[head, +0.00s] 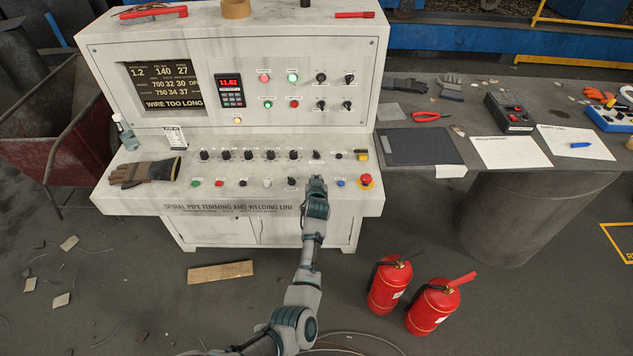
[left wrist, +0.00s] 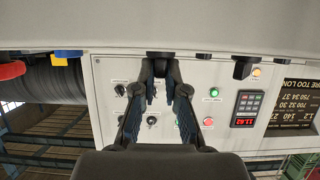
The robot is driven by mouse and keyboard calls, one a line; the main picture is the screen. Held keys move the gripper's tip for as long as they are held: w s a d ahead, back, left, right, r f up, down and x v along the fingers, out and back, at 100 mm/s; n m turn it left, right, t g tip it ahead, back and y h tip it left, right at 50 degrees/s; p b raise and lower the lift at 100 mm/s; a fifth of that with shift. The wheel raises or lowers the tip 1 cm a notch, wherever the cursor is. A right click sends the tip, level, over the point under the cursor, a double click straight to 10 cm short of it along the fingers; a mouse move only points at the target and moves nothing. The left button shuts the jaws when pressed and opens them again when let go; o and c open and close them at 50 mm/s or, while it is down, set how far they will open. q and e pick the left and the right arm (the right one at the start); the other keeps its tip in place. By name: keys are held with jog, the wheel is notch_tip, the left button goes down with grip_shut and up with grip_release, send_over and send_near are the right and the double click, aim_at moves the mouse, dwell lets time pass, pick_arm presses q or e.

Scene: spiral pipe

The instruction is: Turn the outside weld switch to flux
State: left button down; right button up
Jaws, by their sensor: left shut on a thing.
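My left gripper (head: 317,183) is at the front right of the sloping control desk, in the lower row of controls. It is shut on a black switch knob, which shows between the fingertips in the left wrist view (left wrist: 161,54). In the head view the gripper hides this knob and its label, so I cannot read its name or setting. A black switch (head: 291,182) is just left of the gripper and a blue button (head: 340,182) just right of it. My right gripper is not in view.
A red emergency button (head: 366,180) and a yellow-and-black control (head: 361,155) are on the desk's right. A row of black knobs (head: 248,155) runs behind. A work glove (head: 146,172) lies at the left. Fire extinguishers (head: 389,283) stand on the floor.

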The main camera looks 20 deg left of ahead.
pick_arm(q)
jog(key=shift+s+d+f, duration=0.1)
jog(key=shift+s+f, duration=0.05)
jog(key=shift+f, duration=0.25)
jog(key=c, duration=1.3)
grip_release()
jog(key=shift+o, duration=0.4)
jog(key=shift+d, duration=0.1)
notch_tip(320, 180, up, 10)
jog(key=shift+f, duration=0.25)
jog(key=shift+d+r, duration=0.15)
jog(key=shift+r, duration=0.4)
